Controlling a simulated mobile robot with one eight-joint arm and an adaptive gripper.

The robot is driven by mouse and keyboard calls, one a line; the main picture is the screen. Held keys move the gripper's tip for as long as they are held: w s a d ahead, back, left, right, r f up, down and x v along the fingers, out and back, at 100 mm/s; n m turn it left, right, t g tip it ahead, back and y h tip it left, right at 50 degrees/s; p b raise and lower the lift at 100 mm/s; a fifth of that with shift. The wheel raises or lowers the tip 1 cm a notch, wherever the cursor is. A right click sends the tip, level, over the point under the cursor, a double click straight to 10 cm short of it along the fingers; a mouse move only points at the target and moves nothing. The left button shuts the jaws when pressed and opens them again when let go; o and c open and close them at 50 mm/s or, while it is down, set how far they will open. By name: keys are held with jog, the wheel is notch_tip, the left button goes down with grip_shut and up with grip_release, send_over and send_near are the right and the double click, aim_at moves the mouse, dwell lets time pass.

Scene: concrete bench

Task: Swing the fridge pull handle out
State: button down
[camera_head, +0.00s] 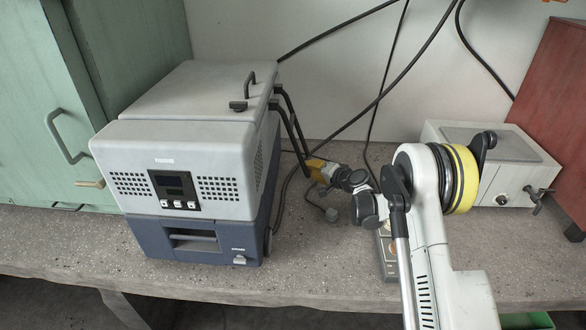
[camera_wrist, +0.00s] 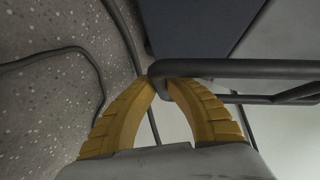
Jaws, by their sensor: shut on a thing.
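The fridge (camera_head: 180,150) is a portable box with a grey lid and a dark blue base, standing on the bench. Its pull handle (camera_head: 292,118) is a dark bar frame on the fridge's right side, angled out and down from near the lid's back. In the wrist view the handle (camera_wrist: 240,68) runs in from the right, and its bent corner lies between my yellow fingertips. My gripper (camera_head: 314,166) is to the right of the fridge, shut on the handle's end; it also shows in the wrist view (camera_wrist: 161,82). The exact contact is partly hidden.
A grey box with a tap (camera_head: 500,160) stands at the right, before a red cabinet (camera_head: 555,110). A green cabinet (camera_head: 60,110) is close to the fridge's left. Black cables (camera_head: 372,105) hang behind, and a power strip (camera_head: 387,255) lies under my arm. The front bench strip (camera_head: 320,275) is clear.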

jog(key=d+r+n+h+p, duration=0.1)
jog(key=d+r+h+p, duration=0.1)
jog(key=d+r+p, duration=0.2)
jog(key=shift+d+r+n+g+h, duration=0.35)
jog(key=shift+d+r, duration=1.5)
jog(key=shift+d, duration=1.6)
jog(key=c, duration=1.4)
grip_release()
jog(key=shift+s, duration=0.1)
jog(key=v, duration=1.2)
jog(key=shift+r, duration=0.1)
